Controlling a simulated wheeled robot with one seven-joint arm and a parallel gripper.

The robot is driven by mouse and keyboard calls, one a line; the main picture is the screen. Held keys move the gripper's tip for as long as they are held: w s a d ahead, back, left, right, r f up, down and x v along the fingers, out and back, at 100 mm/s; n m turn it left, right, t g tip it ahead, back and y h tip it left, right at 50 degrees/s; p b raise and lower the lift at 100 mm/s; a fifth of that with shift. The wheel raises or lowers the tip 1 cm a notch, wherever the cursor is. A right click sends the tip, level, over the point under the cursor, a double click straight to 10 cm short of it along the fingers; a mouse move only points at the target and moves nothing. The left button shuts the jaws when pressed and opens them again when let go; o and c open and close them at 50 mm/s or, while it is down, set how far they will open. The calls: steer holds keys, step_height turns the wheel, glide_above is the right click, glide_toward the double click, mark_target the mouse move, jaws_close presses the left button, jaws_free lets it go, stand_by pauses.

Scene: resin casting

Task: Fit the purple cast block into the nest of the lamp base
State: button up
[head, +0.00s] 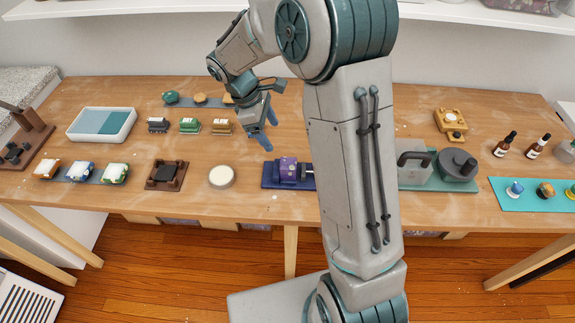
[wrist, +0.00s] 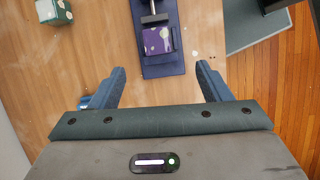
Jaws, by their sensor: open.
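The purple cast block (head: 288,168), with pale spots, sits on a dark blue fixture (head: 268,180) near the table's front middle. In the wrist view the block (wrist: 158,40) is on the fixture (wrist: 165,70), with a grey clamp-like part (wrist: 153,17) right beside it. My gripper (head: 269,130) is open and empty, apart from the block and behind it in the head view.
A pale round disc (head: 222,176) lies left of the fixture. A grey machine (head: 456,164) stands to the right. Several small coloured blocks stand at left, near a white tray (head: 102,124). A dark wooden stand (head: 22,140) is far left. My arm hides part of the table.

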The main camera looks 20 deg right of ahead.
mark_target(288, 163)
steer(key=shift+n, duration=0.4)
steer(key=x, duration=0.6)
steer(key=w+x, duration=0.1)
steer(key=x, duration=0.3)
steer(key=shift+a+f+p, duration=0.15)
steer(key=shift+a+p, duration=0.25)
steer(key=shift+d+p+x, duration=0.15)
steer(key=shift+p+x, duration=0.25)
steer(key=shift+x, duration=0.9)
steer(key=shift+d+p+x, duration=0.15)
steer(key=shift+p+x, duration=0.2)
steer(key=shift+x, duration=0.95)
steer(key=c, duration=1.1)
